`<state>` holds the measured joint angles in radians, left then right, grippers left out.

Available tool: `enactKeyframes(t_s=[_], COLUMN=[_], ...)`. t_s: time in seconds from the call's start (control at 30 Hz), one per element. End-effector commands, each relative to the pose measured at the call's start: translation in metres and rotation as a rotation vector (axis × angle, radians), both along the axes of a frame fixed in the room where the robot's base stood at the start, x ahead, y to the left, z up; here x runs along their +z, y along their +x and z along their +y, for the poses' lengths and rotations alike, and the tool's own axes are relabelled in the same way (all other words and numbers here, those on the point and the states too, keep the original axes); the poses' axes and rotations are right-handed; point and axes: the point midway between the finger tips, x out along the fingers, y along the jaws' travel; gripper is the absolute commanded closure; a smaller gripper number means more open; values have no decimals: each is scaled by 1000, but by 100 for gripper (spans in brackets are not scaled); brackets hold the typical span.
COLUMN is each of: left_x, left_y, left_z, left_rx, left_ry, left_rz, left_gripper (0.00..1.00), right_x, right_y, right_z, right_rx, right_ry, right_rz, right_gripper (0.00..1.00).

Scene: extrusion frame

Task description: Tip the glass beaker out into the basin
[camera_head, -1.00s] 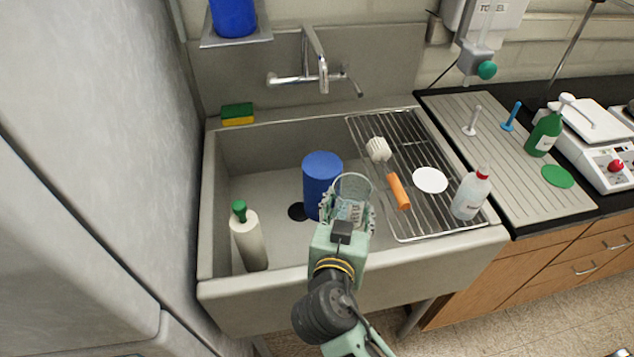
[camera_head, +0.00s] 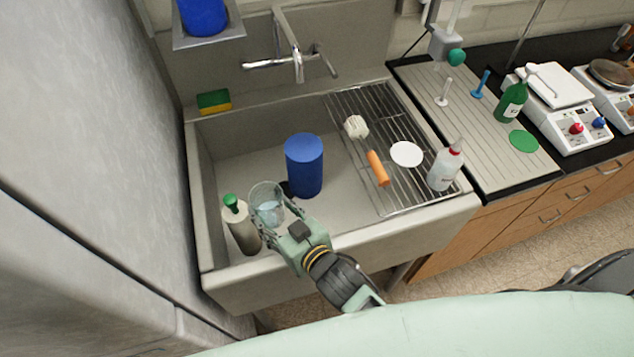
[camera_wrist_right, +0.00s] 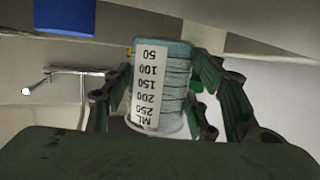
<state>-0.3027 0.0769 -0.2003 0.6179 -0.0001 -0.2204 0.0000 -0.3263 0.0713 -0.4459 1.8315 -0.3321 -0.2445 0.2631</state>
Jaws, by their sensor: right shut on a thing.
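The clear glass beaker (camera_head: 266,200) is held by my right gripper (camera_head: 277,220) over the left part of the grey basin (camera_head: 330,245). In the head view it looks near upright, its round rim facing up. In the right wrist view the beaker (camera_wrist_right: 160,85) stands between the fingers, its scale label upside down, with a bluish band at the picture's upper end. Whether liquid is inside is hard to tell. My left gripper is not in view.
A white bottle with a green cap (camera_head: 240,225) stands in the basin close left of the beaker. A blue cylinder (camera_head: 305,165) stands right of it.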

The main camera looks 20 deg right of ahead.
Motion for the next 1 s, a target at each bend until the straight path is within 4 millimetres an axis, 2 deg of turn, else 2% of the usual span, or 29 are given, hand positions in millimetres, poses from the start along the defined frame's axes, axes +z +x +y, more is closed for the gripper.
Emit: enactKeyframes(t_s=[0.03, 0.2, 0.63, 1.0], left_x=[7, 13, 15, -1], left_y=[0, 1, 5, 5], left_z=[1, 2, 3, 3], left_rx=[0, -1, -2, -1], left_ry=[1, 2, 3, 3], left_rz=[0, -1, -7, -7], left_gripper=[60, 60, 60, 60], right_x=[4, 5, 4, -4], right_y=[-1, -5, -7, -5], right_z=[0, -1, -2, -8], right_rx=[12, 34, 39, 40], right_ry=[0, 1, 2, 105], right_rz=[-1, -2, -1, 25], right_gripper=[75, 75, 75, 75])
